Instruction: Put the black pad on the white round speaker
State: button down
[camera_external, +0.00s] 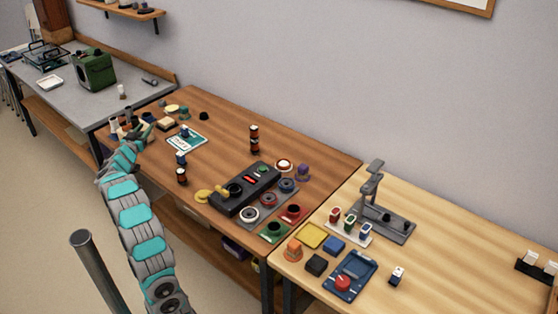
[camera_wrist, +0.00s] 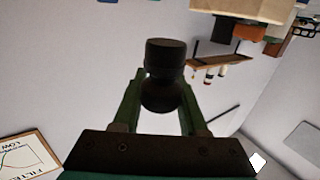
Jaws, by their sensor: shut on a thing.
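My gripper (camera_wrist: 162,75) is shut on a dark round piece (camera_wrist: 165,52), with a cylinder-like end and a bulging part between the green fingers. I cannot tell whether this is the black pad. In the external view my gripper (camera_external: 142,130) is at the far left end of the brown table, and what it holds is too small to make out. A black round piece (camera_external: 203,116) lies on that table to its right. A white round ring-shaped piece (camera_external: 249,214), possibly the white round speaker, sits near the front right of the brown table.
The brown table (camera_external: 225,130) also bears a black device (camera_external: 245,188), a teal card (camera_external: 187,141) and dark upright stacks (camera_external: 254,139). The light table (camera_external: 455,245) at right holds a grey stand (camera_external: 382,222) and coloured blocks. A green box (camera_external: 95,70) stands on the grey bench.

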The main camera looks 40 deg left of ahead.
jog(key=s+a+f+n+g+y+b, duration=0.1)
jog(key=s+a+f+n+g+y, duration=0.35)
jog(key=s+a, duration=0.6)
jog(key=w+d+r+m+t+h+b, duration=0.1)
jog(key=w+d, duration=0.2)
jog(key=w, duration=0.3)
jog(key=w+d+r+b, duration=0.2)
jog(key=w+d, duration=0.1)
jog(key=w, duration=0.4)
jog(key=w+d+r+m+t+h+b, duration=0.1)
jog(key=w+d, duration=0.3)
jog(key=w, duration=0.2)
jog(key=w+d+r+m+t+h+b, duration=0.15)
jog(key=w+d, duration=0.35)
jog(key=d, duration=0.5)
jog(key=w+d+r+m+t+h+b, duration=0.1)
jog(key=w+d+r+b, duration=0.1)
jog(key=w+d, duration=0.65)
jog(key=s+d+h+b, duration=0.1)
jog(key=s+d, duration=0.2)
jog(key=d, duration=0.9)
jog(key=m+t+h+b, duration=0.2)
jog(key=m+h+b, duration=0.1)
jog(key=b, duration=0.4)
send_over(248, 214)
jog(key=x, duration=0.3)
jog(key=shift+w+f, duration=0.2)
jog(key=shift+f, duration=4.05)
jog(key=shift+f+b, duration=0.15)
jog(key=shift+b, duration=0.2)
